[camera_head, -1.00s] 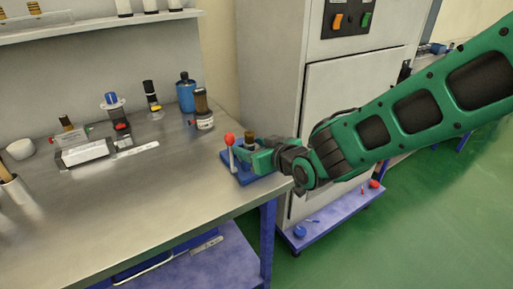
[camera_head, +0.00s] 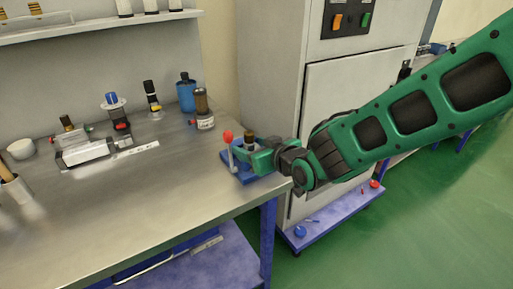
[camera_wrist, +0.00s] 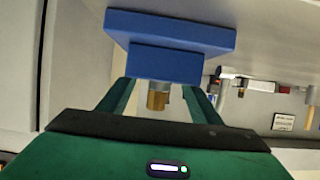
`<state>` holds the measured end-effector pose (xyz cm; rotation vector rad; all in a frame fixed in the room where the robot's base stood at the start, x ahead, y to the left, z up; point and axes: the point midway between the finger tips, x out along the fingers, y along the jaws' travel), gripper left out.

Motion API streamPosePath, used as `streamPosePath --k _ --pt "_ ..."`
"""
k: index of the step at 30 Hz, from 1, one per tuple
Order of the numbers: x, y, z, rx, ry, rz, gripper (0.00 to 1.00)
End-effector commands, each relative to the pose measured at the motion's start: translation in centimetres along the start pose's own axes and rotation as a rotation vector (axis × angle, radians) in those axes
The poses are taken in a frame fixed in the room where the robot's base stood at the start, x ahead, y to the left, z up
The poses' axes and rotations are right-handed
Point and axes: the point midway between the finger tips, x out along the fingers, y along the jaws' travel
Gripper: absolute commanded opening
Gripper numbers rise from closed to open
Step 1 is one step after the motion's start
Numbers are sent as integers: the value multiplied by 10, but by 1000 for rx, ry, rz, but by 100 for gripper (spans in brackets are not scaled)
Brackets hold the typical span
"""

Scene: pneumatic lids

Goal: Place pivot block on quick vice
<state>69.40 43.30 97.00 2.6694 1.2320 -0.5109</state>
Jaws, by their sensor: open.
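The quick vice (camera_head: 231,167) is a blue base near the right front corner of the bench, with a red-knobbed lever upright on it. A brass and dark cylindrical piece (camera_head: 249,139) stands up there, apparently part of the pivot block. In the wrist view, a wide blue slab (camera_wrist: 205,38) and a smaller blue block (camera_wrist: 165,61) show, with the brass cylinder (camera_wrist: 158,97) against the block. My gripper (camera_head: 258,160) is at the vice, its jaws open on either side of the cylinder. Contact between block and vice cannot be made out clearly.
A grey cabinet (camera_head: 355,115) stands just right of the bench (camera_head: 120,210). A dark-topped bottle-like part (camera_head: 203,110), a blue container (camera_head: 187,96) and a grey pneumatic unit (camera_head: 87,152) stand farther back. The bench's front middle is clear.

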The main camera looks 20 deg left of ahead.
Motion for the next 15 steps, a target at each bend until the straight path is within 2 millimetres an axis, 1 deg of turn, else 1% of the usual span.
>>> streamPosePath --k 1,3,5,15 --pt "-2 0 12 0 -31 -1 73" --pt "-4 0 6 0 -29 -1 73" --pt "-12 0 6 0 -31 0 73" --pt "-72 1 0 0 -19 1 73"
